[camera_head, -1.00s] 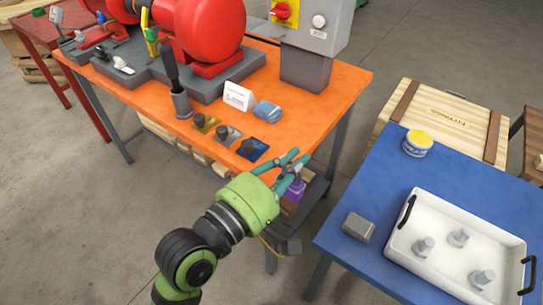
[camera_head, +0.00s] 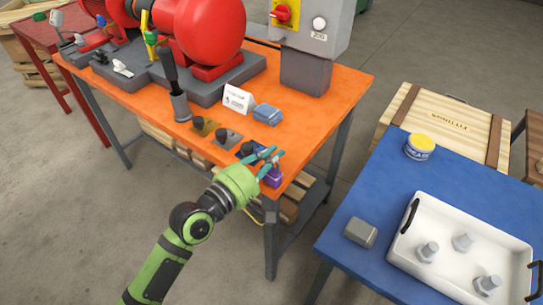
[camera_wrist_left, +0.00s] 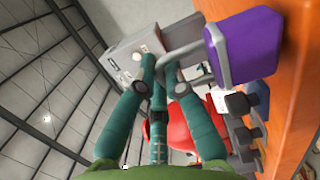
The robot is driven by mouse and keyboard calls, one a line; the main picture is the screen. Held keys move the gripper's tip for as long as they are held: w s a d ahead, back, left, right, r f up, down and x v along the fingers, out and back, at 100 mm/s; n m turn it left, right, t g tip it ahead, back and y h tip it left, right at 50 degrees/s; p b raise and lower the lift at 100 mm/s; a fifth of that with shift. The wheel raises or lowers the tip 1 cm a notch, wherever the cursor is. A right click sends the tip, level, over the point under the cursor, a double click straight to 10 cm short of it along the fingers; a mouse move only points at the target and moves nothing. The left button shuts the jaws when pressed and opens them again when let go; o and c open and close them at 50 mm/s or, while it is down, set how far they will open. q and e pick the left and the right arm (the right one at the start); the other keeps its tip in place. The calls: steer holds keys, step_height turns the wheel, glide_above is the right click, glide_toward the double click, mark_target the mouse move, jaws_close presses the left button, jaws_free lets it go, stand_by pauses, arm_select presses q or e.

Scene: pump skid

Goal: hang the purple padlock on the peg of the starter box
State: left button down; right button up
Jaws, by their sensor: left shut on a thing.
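The purple padlock (camera_wrist_left: 250,48) hangs from my left gripper (camera_wrist_left: 158,75), whose teal fingers are shut on its grey shackle. In the head view the padlock (camera_head: 271,178) shows just past the fingertips of the left gripper (camera_head: 272,157), at the near right part of the orange table. The grey starter box (camera_head: 310,25) stands at the table's back right, with a red knob on a yellow plate and a round button. It also shows in the left wrist view (camera_wrist_left: 132,52). I cannot make out its peg. My right gripper is not in view.
The orange table (camera_head: 325,110) also holds red pump parts (camera_head: 210,35), a white sign (camera_head: 238,98), a blue-grey block (camera_head: 267,114), several small coloured plates with dark knobs and an upright dark handle (camera_head: 171,75). A blue table (camera_head: 375,210) with a white tray (camera_head: 450,215) stands right.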

arm_select(q)
steer(key=shift+f, duration=0.15)
steer(key=shift+f, duration=0.15)
steer(key=c, duration=1.3)
jaws_free()
steer(key=shift+b, duration=0.55)
steer(key=b+v, duration=0.1)
steer(key=v, duration=0.6)
steer(key=shift+a, duration=0.15)
steer(key=shift+w, duration=0.1)
